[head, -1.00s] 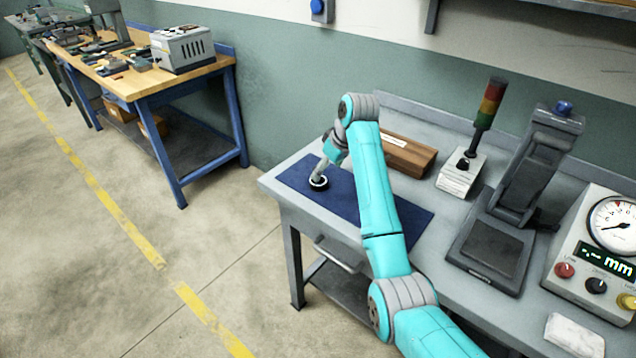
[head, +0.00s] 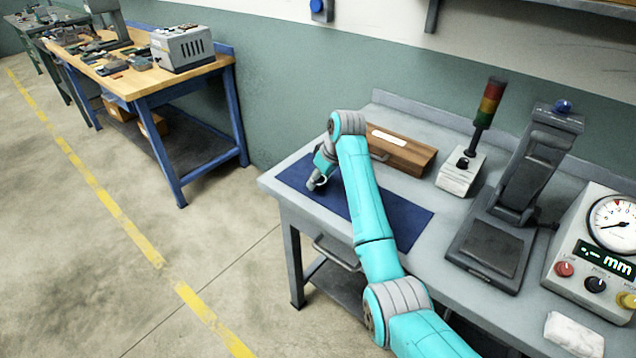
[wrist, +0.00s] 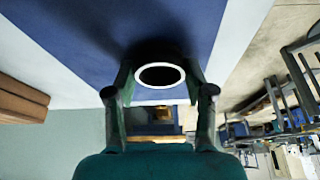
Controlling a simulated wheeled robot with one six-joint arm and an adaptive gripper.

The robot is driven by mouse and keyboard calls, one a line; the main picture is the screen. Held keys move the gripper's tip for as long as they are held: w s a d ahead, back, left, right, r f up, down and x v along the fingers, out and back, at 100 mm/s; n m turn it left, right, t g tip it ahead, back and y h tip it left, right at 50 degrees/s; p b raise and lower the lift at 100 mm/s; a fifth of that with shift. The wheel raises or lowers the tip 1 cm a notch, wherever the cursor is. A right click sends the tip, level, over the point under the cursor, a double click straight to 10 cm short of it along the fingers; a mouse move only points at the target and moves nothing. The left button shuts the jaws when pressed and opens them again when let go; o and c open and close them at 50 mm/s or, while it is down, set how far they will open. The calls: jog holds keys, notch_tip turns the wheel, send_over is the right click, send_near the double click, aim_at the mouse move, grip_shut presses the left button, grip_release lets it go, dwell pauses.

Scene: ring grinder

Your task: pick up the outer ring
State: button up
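The outer ring (wrist: 160,87) shows in the wrist view as a dark round body with a bright white rim. It sits between the two fingers of my gripper (wrist: 158,78), and both fingers press against its sides. In the head view my gripper (head: 316,182) is low over the left part of the blue mat (head: 400,212) and tilted. The ring is only a small pale edge there, partly hidden by the fingers. I cannot tell how far it is above the mat.
Behind my arm is a wooden box (head: 405,155) with a pale label. To the right stand a signal light (head: 487,105), a dark measuring stand (head: 525,165) and a gauge unit (head: 600,255). A white cloth (head: 574,333) lies at the front. The mat is otherwise clear.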

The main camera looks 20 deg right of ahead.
jog(key=shift+c, duration=0.6)
jog(key=shift+r, duration=0.1)
